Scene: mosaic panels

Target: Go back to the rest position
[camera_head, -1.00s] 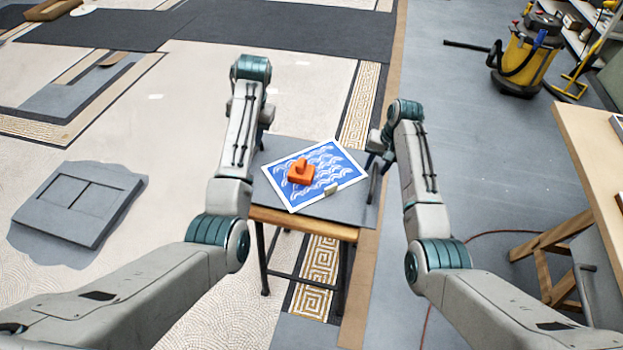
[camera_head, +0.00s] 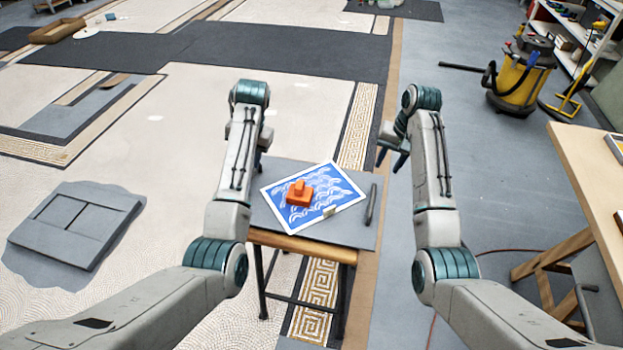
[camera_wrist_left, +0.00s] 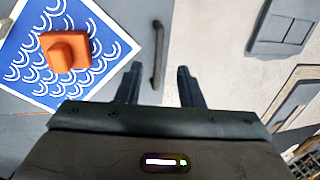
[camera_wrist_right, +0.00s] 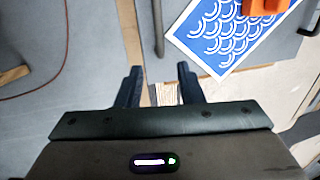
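My right gripper (camera_head: 391,160) is raised to the right of the small table's grey top (camera_head: 345,232). Its fingers are apart and empty in the right wrist view (camera_wrist_right: 160,82). My left gripper (camera_head: 258,160) is mostly hidden behind its arm in the head view. The left wrist view (camera_wrist_left: 158,85) shows its fingers apart with nothing between them. A blue picture with white wave arcs (camera_head: 343,190) lies on the table. An orange block with a raised grip (camera_head: 298,194) stands on it.
A dark bar (camera_head: 371,204) lies at the table's right end; another (camera_wrist_left: 157,55) shows in the left wrist view. A grey panel (camera_head: 68,228) lies on the floor at left. A wooden workbench (camera_head: 585,165) and yellow vacuum (camera_head: 520,80) stand at right.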

